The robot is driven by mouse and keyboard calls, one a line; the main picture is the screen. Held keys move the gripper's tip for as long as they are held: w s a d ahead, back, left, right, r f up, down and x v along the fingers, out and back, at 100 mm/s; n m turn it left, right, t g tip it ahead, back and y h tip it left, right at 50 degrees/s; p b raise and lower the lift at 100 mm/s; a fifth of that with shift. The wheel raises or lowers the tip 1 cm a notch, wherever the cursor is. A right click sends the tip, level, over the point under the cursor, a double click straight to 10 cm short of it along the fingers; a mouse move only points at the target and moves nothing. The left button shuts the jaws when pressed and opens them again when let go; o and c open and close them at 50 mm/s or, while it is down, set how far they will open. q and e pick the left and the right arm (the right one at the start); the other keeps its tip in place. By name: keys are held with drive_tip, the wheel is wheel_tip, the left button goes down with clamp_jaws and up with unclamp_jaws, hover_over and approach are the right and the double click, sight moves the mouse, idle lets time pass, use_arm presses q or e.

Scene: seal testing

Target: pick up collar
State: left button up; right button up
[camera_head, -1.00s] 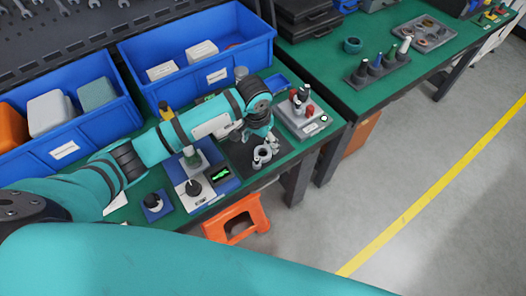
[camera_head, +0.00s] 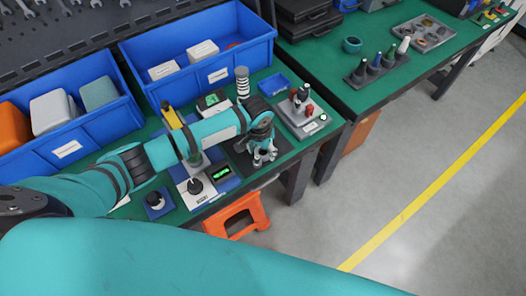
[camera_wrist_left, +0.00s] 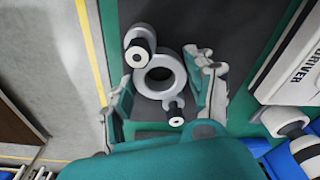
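The collar (camera_wrist_left: 160,74), a grey ring with dark-and-white fittings on its sides, lies on a dark mat in the left wrist view. My left gripper (camera_wrist_left: 164,70) is open, with one finger on each side of the ring. I cannot tell whether the fingers touch it. In the head view my left gripper (camera_head: 264,153) points down over the mat (camera_head: 243,159) and largely hides the collar. My right gripper is not in view.
A grey fixture with red and black knobs (camera_head: 300,105) stands right of the mat. A striped cylinder (camera_head: 242,83) and a small blue tray (camera_head: 274,85) are behind. An orange stool (camera_head: 236,215) is below.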

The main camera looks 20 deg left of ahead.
use_arm(q)
drive_tip(key=c, duration=0.8)
drive_tip(key=shift+c, duration=0.2)
drive_tip(key=shift+r, duration=0.2)
